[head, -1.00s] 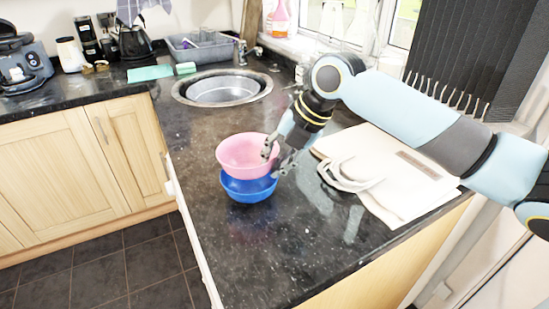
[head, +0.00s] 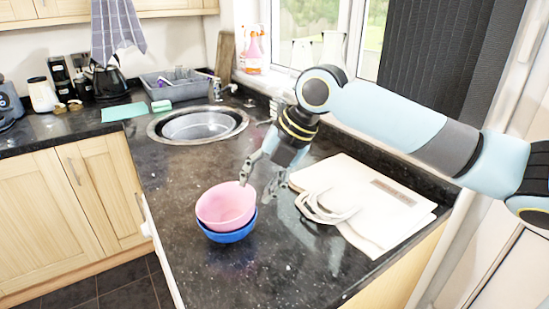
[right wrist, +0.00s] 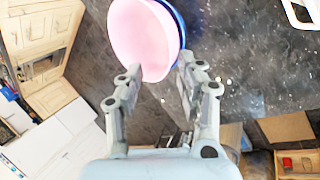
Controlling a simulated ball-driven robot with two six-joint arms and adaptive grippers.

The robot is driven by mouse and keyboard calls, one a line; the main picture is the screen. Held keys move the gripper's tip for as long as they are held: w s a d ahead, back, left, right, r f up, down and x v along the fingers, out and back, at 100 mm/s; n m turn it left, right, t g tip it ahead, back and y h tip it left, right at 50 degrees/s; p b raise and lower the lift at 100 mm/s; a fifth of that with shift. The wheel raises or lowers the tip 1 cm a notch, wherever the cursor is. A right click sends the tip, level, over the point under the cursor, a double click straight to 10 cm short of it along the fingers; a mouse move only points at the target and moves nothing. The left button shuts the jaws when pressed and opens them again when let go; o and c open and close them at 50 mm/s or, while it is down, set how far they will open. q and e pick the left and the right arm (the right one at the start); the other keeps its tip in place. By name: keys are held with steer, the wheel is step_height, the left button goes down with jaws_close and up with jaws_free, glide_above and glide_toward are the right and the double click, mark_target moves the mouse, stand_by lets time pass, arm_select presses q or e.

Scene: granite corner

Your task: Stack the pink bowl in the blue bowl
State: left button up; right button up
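The pink bowl (head: 225,204) sits inside the blue bowl (head: 231,236) on the dark countertop, with its rim tilted a little. Only the lower front and right edge of the blue bowl show. My right gripper (head: 256,189) is open beside and just above the bowls' right rim, with no bowl lifted in it. In the right wrist view the fingers (right wrist: 159,68) stand apart, with the pink bowl (right wrist: 143,38) beyond them and a strip of the blue bowl (right wrist: 180,18) at its edge. Whether a fingertip touches the pink rim is unclear. My left gripper is out of view.
A cream tote bag (head: 385,207) with handles lies right of the bowls. A round sink (head: 237,128), a grey dish rack (head: 190,86) and a green cloth (head: 122,112) are behind. The counter in front of the bowls is clear; its edge runs along the left.

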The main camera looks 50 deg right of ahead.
steer(key=v, duration=0.8)
stand_by(0.5)
